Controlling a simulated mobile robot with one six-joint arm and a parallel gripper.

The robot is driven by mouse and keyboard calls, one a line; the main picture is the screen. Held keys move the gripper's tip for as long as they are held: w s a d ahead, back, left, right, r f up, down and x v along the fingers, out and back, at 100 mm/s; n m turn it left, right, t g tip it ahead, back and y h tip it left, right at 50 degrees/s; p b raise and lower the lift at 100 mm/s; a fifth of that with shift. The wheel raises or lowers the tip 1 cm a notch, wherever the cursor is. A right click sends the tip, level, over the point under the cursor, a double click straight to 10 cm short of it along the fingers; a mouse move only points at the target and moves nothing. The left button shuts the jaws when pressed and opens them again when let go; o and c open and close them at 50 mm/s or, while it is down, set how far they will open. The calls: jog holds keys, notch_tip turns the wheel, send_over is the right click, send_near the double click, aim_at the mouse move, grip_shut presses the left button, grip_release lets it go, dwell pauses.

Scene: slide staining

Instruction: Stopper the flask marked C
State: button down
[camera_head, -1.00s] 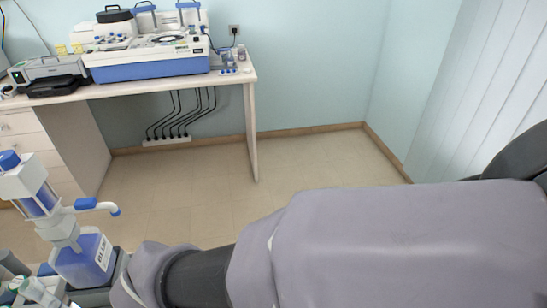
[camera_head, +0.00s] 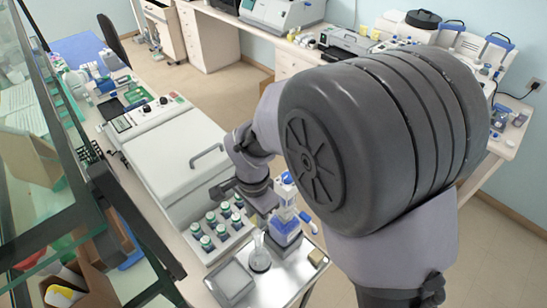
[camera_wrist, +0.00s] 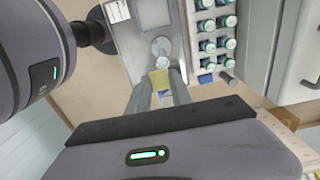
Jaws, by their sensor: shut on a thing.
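A clear glass flask (camera_head: 260,255) stands upright on the metal tray (camera_head: 284,293). It also shows in the wrist view (camera_wrist: 161,48), seen from above. I cannot read any letter on it. My gripper (camera_wrist: 162,90) is shut on a small yellowish piece (camera_wrist: 160,82), which looks like a stopper. The piece is between the fingertips and appears just below the flask's mouth in the wrist view; I cannot tell the height between them. In the head view my fingertips are hard to make out behind the arm.
A rack of capped vials (camera_head: 217,228) stands left of the flask. A blue-labelled dispenser bottle (camera_head: 286,230) stands close behind it. A tan block (camera_head: 316,258) lies at the tray's right. A shallow grey dish (camera_head: 230,282) is in front. A large white machine (camera_head: 175,160) stands beyond the rack.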

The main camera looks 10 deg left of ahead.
jog(key=shift+w+a+r, duration=0.15)
jog(key=shift+a+r, duration=0.1)
jog(key=shift+f, duration=0.2)
notch_tip(320, 180, down, 5)
jog(key=b, duration=0.3)
jog(key=shift+r, duration=0.15)
jog(key=shift+f+b, duration=0.35)
jog(key=shift+b, duration=0.25)
jog(key=shift+f+b, duration=0.8)
jog(key=shift+b, duration=0.55)
dwell(0.7)
jog(key=c, duration=1.1)
grip_release()
jog(key=shift+o, duration=0.5)
jog(key=o, duration=0.3)
